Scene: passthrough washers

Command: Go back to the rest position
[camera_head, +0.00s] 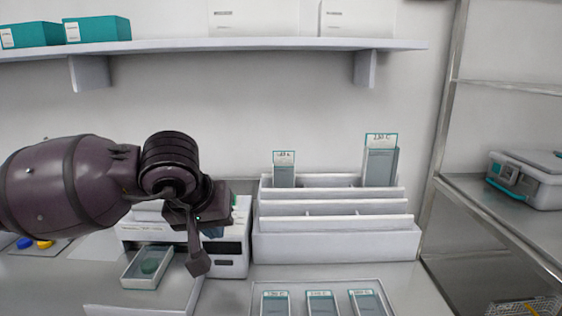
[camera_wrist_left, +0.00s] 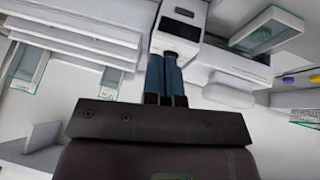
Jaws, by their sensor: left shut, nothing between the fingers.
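My left arm comes in from the left in the head view. Its dark left gripper (camera_head: 213,232) is in front of a white machine (camera_head: 229,262) with a dark display, partly hiding it. In the left wrist view the two blue fingers of the left gripper (camera_wrist_left: 171,58) are together, with nothing between them. The white machine (camera_wrist_left: 184,14) shows just beyond their tips; I cannot tell whether they touch it. My right gripper is not in view.
A white slotted rack (camera_head: 335,245) holds two labelled packets upright. A tray (camera_head: 337,283) with 3 packets lies in front. A small open tray (camera_head: 137,283) holds a green item. A shelf (camera_head: 230,44) hangs above; a metal rack (camera_head: 442,130) stands at right.

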